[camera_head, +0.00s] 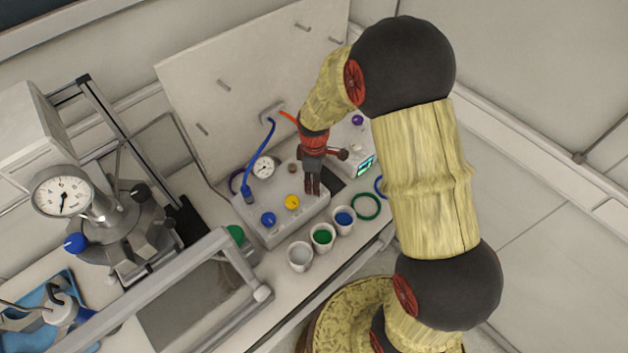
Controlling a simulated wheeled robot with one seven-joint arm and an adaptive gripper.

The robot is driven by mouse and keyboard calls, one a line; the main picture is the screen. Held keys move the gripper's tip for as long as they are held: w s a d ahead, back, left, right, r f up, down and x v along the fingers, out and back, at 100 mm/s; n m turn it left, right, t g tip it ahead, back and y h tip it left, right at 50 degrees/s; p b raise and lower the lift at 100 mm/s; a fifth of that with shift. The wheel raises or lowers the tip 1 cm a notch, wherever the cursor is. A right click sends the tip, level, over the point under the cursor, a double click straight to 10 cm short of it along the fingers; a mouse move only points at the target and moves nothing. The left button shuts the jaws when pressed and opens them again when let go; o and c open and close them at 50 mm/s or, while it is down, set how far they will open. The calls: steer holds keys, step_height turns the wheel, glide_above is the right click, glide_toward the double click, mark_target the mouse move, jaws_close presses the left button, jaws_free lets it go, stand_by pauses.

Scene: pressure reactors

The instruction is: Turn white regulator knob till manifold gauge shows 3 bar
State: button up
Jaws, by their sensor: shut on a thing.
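The light grey manifold block (275,228) sits on the bench with a blue knob (268,219) and a yellow knob (292,202) on its top. A small round white manifold gauge (263,166) stands at its back edge; its needle is too small to read. My gripper (313,190) points down at the right part of the block, in line with the two coloured knobs. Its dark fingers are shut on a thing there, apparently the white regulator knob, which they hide.
A large gauge (62,192) tops the reactor (118,225) at left. White (300,256), green (322,236) and blue (344,217) cups line the block's front. A blue hose (260,150) rises behind it. A box with a lit display (364,166) stands right. A metal frame (215,262) crosses the front left.

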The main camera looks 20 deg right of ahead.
steer(key=m, duration=0.4)
steer(key=shift+p, duration=0.4)
steer(key=shift+m, duration=1.9)
steer(key=o, duration=1.2)
steer(key=shift+c, duration=0.2)
steer(key=shift+r, duration=0.1)
step_height(320, 180, up, 12)
